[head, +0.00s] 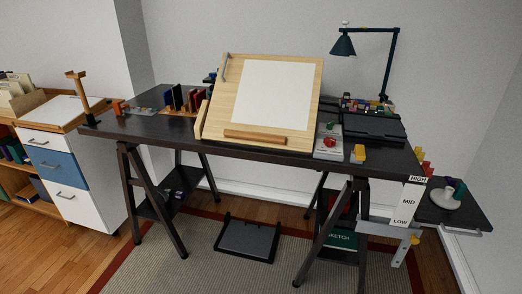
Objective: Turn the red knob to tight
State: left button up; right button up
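A small red knob (330,142) sits on a light grey plate (326,154) on the dark desk (180,130), just right of the tilted wooden drawing board (308,95). A small green part (331,126) shows behind the knob. The plate's marks are too small to read, so I cannot tell which setting the knob is at. Neither of my grippers shows in the head view.
A yellow block (358,153) stands right of the plate, near the desk's front edge. A dark tray (374,128) and a desk lamp (343,46) are behind it. A HIGH/MID/LOW panel (408,203) hangs at the right end. Floor in front is mostly clear.

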aim_at(328, 142)
jog(key=i+j+z, duration=0.15)
jog(key=i+j, duration=0.2)
jog(key=i+l+z, duration=0.15)
jog(key=i, duration=0.25)
jog(key=i+l+z, duration=0.15)
jog(key=i, duration=0.3)
